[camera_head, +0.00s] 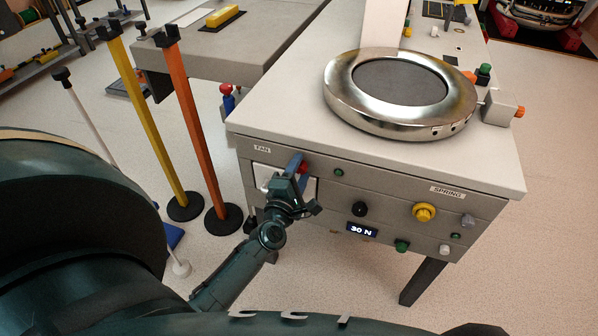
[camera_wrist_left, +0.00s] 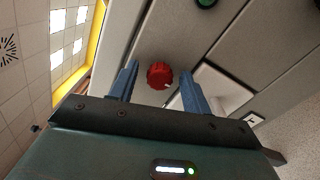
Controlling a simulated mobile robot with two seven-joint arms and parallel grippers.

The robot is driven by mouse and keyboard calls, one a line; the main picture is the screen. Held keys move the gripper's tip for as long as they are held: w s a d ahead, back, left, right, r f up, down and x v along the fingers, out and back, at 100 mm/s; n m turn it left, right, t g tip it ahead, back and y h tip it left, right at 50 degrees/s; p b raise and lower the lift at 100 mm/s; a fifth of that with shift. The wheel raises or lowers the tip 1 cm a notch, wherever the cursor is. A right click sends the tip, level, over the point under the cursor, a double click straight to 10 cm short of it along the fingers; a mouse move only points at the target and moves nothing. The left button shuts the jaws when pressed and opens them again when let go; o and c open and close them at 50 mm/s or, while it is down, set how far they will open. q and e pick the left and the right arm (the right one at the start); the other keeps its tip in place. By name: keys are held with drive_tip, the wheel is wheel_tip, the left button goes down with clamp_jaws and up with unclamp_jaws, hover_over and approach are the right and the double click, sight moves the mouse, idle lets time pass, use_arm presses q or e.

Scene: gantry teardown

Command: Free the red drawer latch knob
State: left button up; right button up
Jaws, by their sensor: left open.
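The red drawer latch knob (camera_wrist_left: 159,75) sits on the grey front panel of the bench, near its left end. In the left wrist view it lies between the two blue fingers of my left gripper (camera_wrist_left: 158,88), with gaps on both sides. In the head view the red knob (camera_head: 303,167) shows only in part behind the fingers of my left gripper (camera_head: 294,168). My left gripper is open and faces the panel. My right gripper is not in view.
The front panel also carries a yellow knob (camera_head: 424,212), a black knob (camera_head: 360,209), a green knob (camera_head: 402,246) and a display reading 30 N (camera_head: 361,230). A metal ring (camera_head: 340,100) lies on the bench top. Orange (camera_head: 197,135) and yellow (camera_head: 146,120) posts stand left of the bench.

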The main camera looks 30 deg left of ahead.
use_arm(q)
drive_tip(key=v, duration=1.3)
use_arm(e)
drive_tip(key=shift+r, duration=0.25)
use_arm(q)
drive_tip(key=shift+s, duration=0.1)
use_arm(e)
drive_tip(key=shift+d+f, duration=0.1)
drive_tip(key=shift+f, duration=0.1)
